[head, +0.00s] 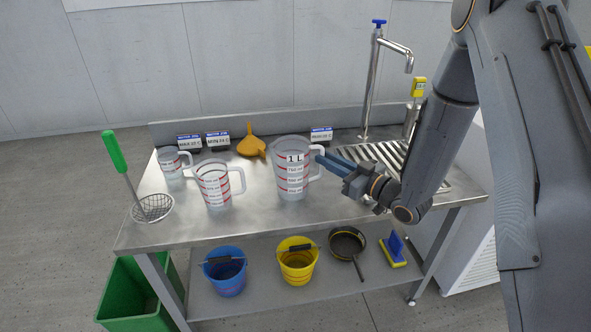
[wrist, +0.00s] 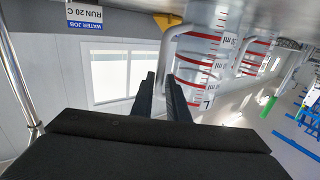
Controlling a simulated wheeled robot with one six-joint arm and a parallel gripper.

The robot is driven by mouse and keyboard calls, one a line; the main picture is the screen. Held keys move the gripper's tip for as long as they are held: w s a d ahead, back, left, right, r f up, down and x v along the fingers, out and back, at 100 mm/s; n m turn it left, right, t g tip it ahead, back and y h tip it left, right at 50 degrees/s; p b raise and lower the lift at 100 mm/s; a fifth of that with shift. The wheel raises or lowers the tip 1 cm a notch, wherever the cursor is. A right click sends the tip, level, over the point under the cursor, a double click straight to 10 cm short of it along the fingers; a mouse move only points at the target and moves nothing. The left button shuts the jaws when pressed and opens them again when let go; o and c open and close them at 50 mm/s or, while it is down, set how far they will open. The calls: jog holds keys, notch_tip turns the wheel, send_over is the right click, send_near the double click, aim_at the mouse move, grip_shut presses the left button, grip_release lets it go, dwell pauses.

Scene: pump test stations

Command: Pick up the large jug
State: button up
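The large jug (head: 292,178) is a clear measuring jug with red marks and a "1 L" label. It stands upright at the middle of the steel bench, its handle to the right. My gripper (head: 320,158) reaches in from the right at the handle. In the wrist view the jug (wrist: 208,50) looks turned over, and its pale handle passes between my two dark fingers (wrist: 161,85). The fingers are close together with the handle filling the narrow gap, so they look shut on it. The lower handle is partly hidden by the fingers.
A medium jug (head: 214,186) and a small jug (head: 172,165) stand to the left. An orange funnel (head: 251,145) and small label signs (head: 321,135) are behind. A tap (head: 372,85) and slotted drainer (head: 385,155) are at right. Buckets (head: 297,262) sit on the lower shelf.

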jog(key=p+x, duration=0.1)
jog(key=x, duration=0.5)
jog(key=shift+f, duration=0.3)
jog(key=shift+w, duration=0.1)
grip_shut()
jog(key=shift+r, duration=0.1)
